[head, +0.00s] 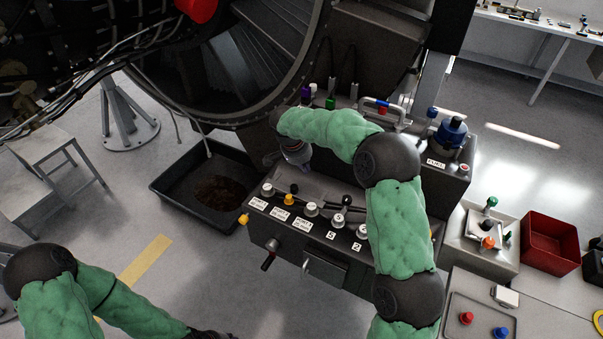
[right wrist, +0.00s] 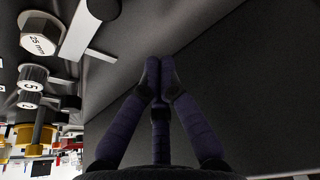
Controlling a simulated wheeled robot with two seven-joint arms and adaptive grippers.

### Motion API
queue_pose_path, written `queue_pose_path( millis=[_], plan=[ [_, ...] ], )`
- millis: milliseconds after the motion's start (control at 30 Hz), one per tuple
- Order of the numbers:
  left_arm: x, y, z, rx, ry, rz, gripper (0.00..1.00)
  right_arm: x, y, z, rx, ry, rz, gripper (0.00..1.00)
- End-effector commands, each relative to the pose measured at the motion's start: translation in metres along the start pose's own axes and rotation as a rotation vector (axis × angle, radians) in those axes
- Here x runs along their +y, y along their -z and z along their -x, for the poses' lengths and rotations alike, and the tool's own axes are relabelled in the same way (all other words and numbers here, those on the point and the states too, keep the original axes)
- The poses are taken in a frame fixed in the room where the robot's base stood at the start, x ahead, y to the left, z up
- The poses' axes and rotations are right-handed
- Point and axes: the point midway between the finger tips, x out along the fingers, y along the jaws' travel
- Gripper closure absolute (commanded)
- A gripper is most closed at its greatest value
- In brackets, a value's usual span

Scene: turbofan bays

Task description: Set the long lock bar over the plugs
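My right arm arches over the grey console, and its wrist points down near the console's left rear corner. My right gripper (right wrist: 157,75) has its fingertips together in the right wrist view, with nothing visible between them. It is mostly hidden behind the wrist in the head view. Upright plugs stand along the console's back, including a purple one (head: 305,92) and a green one (head: 330,103). A silver bar-like handle (head: 381,102) is beside them; I cannot tell whether it is the long lock bar. My left gripper (head: 214,334) is cut off at the bottom edge.
Labelled knobs line the console's front, and a 25 mm hex head (right wrist: 40,36) shows close by in the right wrist view. The engine duct (head: 240,60) rises behind. A black drip tray (head: 205,185) lies left. A red bin (head: 549,242) stands right.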

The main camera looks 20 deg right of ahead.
Motion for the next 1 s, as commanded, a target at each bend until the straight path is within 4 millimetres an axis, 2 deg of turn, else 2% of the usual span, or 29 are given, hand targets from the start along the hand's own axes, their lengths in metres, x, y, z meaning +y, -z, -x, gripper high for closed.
queue_pose_path(
  millis=[33, 100, 300, 400, 1000],
  plan=[
    [0.001, 0.0, 0.003, -0.001, 0.0, 0.0, 0.6, -0.001, 0.002, 0.015, 0.003, 0.004, -0.001, 1.0],
    [0.001, -0.001, 0.004, -0.001, 0.0, 0.001, 0.6, 0.0, 0.002, 0.029, 0.003, 0.004, -0.001, 1.0],
    [0.002, -0.001, 0.007, -0.001, 0.0, 0.001, 0.6, 0.0, 0.001, 0.059, 0.001, 0.003, -0.002, 1.0],
    [0.003, -0.001, 0.008, -0.001, 0.0, 0.001, 0.6, 0.0, 0.001, 0.066, 0.001, 0.0, -0.002, 1.0],
    [0.003, -0.001, 0.008, -0.001, 0.0, 0.001, 0.6, 0.0, 0.001, 0.071, 0.001, 0.0, -0.001, 1.0]
  ],
)
